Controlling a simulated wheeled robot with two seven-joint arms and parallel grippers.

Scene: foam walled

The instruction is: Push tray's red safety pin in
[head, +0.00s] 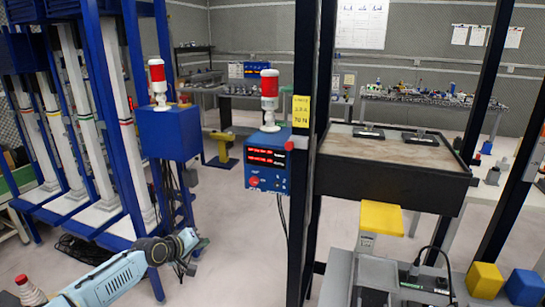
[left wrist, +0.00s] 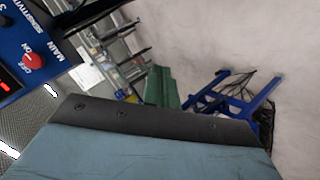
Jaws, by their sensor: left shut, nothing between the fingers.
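A black walled tray (head: 390,185) with a brown bottom stands at the right of the head view, against dark posts. A small red spot (head: 289,145) shows beside the post, at the right edge of a blue control box; I cannot tell whether it is the safety pin. My left gripper (head: 192,262) is shut and empty, low and left of the control box, apart from it and the tray. In the left wrist view my own grey-blue and black wrist housing fills the lower part, and the fingertips are not clear. My right gripper is not in view.
The blue control box (head: 268,163) with red displays also shows in the left wrist view (left wrist: 35,45) with a red knob. A second blue box (head: 170,135) with a beacon stands left. A yellow block (head: 381,218) sits below the tray. Open floor (head: 235,235) lies between.

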